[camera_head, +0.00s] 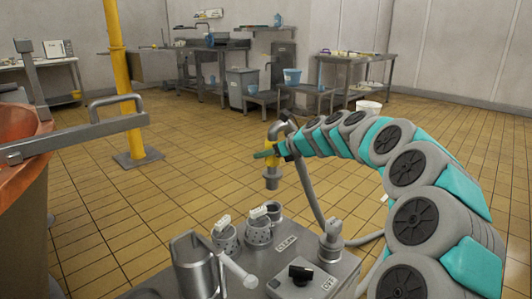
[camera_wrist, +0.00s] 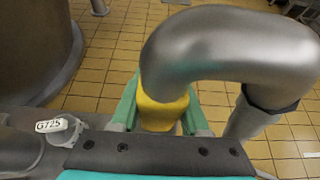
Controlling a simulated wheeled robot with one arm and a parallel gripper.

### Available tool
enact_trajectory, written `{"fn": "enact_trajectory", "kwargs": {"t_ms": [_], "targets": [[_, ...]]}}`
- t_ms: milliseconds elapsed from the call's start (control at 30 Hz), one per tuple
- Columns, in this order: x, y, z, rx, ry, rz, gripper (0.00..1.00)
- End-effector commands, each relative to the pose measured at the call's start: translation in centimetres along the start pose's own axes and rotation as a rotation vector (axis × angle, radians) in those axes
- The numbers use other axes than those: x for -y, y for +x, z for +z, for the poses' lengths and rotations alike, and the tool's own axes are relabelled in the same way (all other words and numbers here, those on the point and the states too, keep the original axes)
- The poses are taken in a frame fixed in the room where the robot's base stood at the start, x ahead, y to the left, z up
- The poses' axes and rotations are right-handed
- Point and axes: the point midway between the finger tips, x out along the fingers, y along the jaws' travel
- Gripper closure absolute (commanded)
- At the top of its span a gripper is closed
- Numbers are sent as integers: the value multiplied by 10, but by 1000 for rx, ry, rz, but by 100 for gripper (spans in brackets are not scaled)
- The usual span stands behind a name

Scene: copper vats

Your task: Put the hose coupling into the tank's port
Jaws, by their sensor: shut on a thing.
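The hose coupling, a bent metal pipe with a yellow collar (camera_head: 272,174) and a short grey lower end, hangs with that end down above the floor, beyond the metal station. My gripper (camera_head: 268,154) is shut on its yellow collar. In the wrist view, the green fingers of my gripper (camera_wrist: 160,112) stand on both sides of the yellow collar, below the thick metal bend of the coupling (camera_wrist: 205,45). A grey hose (camera_head: 307,190) runs down from the bend. The copper tank (camera_head: 22,160) is at the left edge. I cannot tell which opening is its port.
The metal station (camera_head: 290,250) in front carries a metal jug (camera_head: 195,265), two tagged cups (camera_head: 258,232) and a black knob (camera_head: 300,273). A yellow post (camera_head: 120,80) stands at the left. Benches (camera_head: 345,60) line the back wall. The tiled floor between is mostly clear.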

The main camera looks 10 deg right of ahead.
Motion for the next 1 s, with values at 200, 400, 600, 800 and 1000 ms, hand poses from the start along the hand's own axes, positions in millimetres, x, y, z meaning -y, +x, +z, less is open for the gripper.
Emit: {"fn": "enact_trajectory", "kwargs": {"t_ms": [200, 400, 600, 800, 1000], "targets": [[0, -5, 10, 2, 0, -1, 100], [0, -9, 16, 1, -1, -1, 100], [0, -12, 22, 1, -1, -1, 100], [0, -15, 28, 1, -1, -1, 100], [0, -18, 34, 2, -1, -1, 100]]}}
